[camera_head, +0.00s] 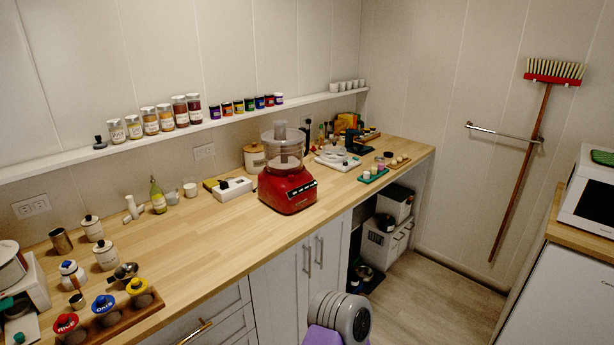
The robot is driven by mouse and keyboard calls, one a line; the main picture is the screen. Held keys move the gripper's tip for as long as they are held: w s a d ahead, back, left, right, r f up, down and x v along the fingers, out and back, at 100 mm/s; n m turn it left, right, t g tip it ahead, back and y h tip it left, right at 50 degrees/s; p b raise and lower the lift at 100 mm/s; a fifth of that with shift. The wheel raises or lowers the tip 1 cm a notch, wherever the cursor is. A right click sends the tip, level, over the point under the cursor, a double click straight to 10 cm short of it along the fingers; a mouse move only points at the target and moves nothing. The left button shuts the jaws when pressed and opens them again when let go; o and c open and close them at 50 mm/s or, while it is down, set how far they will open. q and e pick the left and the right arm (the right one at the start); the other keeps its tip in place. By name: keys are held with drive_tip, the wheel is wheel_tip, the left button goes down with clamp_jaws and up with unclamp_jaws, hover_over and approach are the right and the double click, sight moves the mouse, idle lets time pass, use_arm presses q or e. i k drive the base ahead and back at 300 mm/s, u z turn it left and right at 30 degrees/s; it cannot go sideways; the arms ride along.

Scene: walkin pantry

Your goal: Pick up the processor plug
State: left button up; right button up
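A red food processor (287,190) with a clear bowl stands upright on the wooden counter (210,232), near the middle of the view. I cannot make out its plug or its cord. A low white box (234,189) with small dark marks on top lies just left of the processor. Wall outlets show behind the counter, one at the left (31,206) and one nearer the middle (203,151); nothing is clearly plugged into either.
Jars and small pots line a narrow wall shelf (230,120). Canisters and a rack of colored-lid jars (105,308) crowd the counter's left end; trays and small items fill its right end. The counter front before the processor is clear. A broom (524,160) hangs right.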

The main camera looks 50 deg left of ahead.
sight(224, 185)
drive_tip(key=u, duration=0.35)
drive_tip(key=i, duration=1.25)
drive_tip(key=u, duration=1)
